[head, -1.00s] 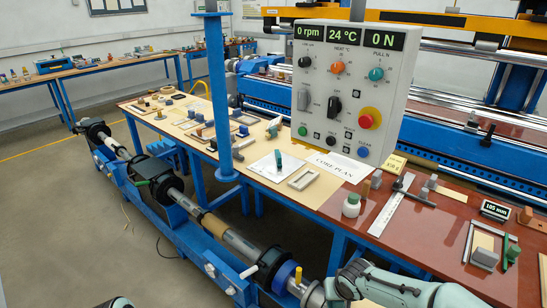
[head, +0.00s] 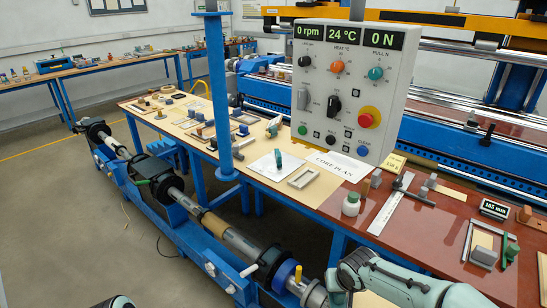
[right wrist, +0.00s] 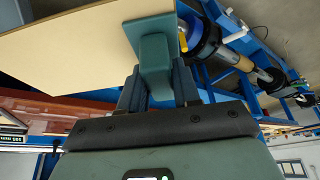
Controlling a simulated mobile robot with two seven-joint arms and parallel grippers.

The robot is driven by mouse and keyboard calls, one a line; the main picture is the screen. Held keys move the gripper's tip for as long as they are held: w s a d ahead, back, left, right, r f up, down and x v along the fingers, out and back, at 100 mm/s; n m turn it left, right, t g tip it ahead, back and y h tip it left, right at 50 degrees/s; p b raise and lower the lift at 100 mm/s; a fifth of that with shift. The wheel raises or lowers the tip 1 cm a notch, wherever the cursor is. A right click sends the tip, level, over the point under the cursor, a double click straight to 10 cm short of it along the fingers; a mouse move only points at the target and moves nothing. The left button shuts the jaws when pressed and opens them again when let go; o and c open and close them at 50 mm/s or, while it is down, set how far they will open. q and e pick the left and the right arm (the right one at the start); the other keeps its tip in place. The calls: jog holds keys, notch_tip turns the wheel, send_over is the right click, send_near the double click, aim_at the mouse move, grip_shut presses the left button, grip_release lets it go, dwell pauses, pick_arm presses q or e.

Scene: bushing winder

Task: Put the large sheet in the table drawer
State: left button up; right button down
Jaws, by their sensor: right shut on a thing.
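The large sheet (right wrist: 80,55) is a flat tan panel with a green grip block (right wrist: 153,60) at its edge in the right wrist view. My right gripper (right wrist: 157,88) is shut on that green block, and the sheet extends to the left. In the head view only a small pale piece of it (head: 372,299) shows below my right arm, at the bottom edge. The table (head: 325,198) has a red-brown right part and a tan left part. No drawer can be made out in either view. My left gripper is not in view; only a bit of my left arm shows at the bottom.
A control box (head: 350,90) hangs over the table. A blue post (head: 217,100) stands before it. A long shaft on a blue frame (head: 170,215) runs along the table front.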

jog(key=shift+w+f, duration=0.1)
jog(key=shift+f, duration=3.15)
